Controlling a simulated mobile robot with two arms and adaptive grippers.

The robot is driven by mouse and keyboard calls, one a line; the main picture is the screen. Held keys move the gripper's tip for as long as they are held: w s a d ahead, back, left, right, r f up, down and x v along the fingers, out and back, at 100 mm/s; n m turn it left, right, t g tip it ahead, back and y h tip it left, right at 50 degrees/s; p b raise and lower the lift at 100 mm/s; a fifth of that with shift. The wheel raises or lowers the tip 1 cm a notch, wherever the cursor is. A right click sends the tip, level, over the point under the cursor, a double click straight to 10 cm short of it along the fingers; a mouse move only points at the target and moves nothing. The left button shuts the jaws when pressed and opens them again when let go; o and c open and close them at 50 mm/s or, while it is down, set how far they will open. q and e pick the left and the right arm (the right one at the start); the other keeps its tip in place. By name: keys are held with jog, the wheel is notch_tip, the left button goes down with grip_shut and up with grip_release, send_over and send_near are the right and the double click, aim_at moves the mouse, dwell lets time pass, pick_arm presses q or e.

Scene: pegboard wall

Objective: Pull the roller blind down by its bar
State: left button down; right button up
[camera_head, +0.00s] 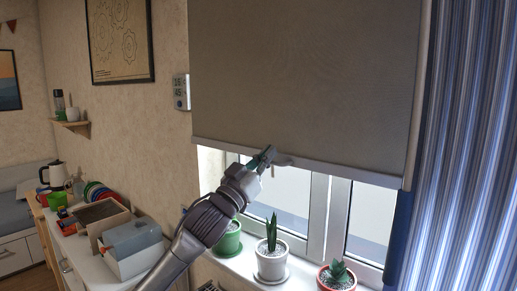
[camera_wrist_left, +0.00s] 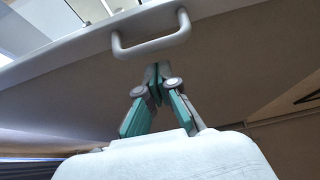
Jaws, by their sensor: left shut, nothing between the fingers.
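The grey roller blind (camera_head: 300,70) hangs partly down over the window. Its light bottom bar (camera_head: 345,174) runs along the lower edge, and a small handle (camera_head: 286,162) sticks out of it. The handle shows larger in the left wrist view (camera_wrist_left: 152,48) as a pale loop on the bar (camera_wrist_left: 70,42). My left gripper (camera_head: 267,154) is at the bar, just left of the handle in the head view. In the left wrist view its fingers (camera_wrist_left: 158,72) are shut and empty, with a small apparent gap to the handle. My right gripper is not in view.
Potted plants stand on the sill below: a green pot (camera_head: 229,240), a white pot (camera_head: 271,263) and a red-rimmed pot (camera_head: 337,277). A blue striped curtain (camera_head: 465,150) hangs at the right. Boxes (camera_head: 131,246) sit on the counter at left.

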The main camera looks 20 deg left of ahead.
pick_arm(q)
jog(key=shift+f, duration=0.8)
notch_tip(320, 180, down, 11)
jog(key=b, duration=0.5)
jog(key=shift+r, duration=0.2)
